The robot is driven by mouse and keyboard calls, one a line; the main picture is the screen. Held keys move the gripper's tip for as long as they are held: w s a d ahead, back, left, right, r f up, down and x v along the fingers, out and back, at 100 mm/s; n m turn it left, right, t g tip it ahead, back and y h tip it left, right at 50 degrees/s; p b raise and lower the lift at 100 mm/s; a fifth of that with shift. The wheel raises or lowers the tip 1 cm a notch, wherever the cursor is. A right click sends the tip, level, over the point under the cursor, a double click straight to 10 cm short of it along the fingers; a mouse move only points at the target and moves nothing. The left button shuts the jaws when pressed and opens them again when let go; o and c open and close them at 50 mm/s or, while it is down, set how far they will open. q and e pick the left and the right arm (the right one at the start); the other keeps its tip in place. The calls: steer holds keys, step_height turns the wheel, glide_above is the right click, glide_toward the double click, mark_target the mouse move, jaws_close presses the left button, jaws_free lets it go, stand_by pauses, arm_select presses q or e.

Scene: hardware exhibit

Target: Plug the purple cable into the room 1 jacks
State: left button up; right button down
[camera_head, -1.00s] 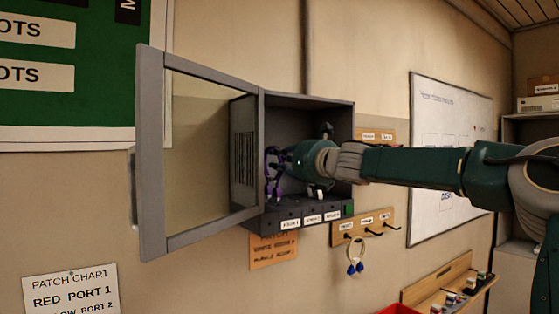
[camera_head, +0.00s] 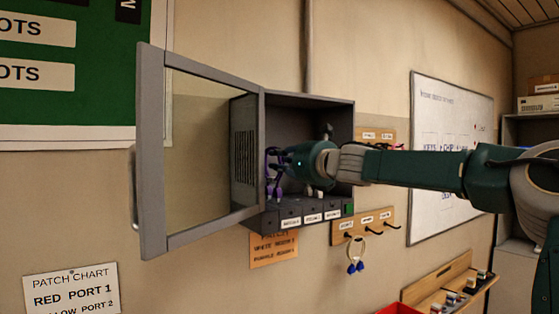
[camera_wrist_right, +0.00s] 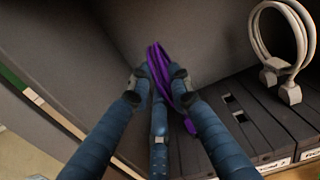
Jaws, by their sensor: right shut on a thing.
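The purple cable (camera_wrist_right: 160,65) is a loop held between the fingertips of my right gripper (camera_wrist_right: 158,82) in the right wrist view. In the head view the purple cable (camera_head: 272,168) shows at the left tip of my right gripper (camera_head: 280,163), inside the open wall cabinet (camera_head: 310,101). A purple end of it hangs below the fingers, close to the dark jack blocks. The jack blocks (camera_wrist_right: 262,130) line the cabinet floor and carry white labels too small to read surely. One block near the fingers shows small openings (camera_wrist_right: 235,108). My left gripper is not in view.
A white cable (camera_wrist_right: 268,40) stands looped on the blocks at the right of the wrist view. The glazed cabinet door (camera_head: 150,150) is swung open to the left.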

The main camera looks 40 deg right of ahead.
steer(key=shift+f, duration=0.35)
stand_by(0.7)
steer(key=shift+y, duration=0.3)
stand_by(0.5)
steer(key=shift+f, duration=0.25)
stand_by(0.5)
stand_by(0.3)
steer(key=c, duration=0.9)
jaws_free()
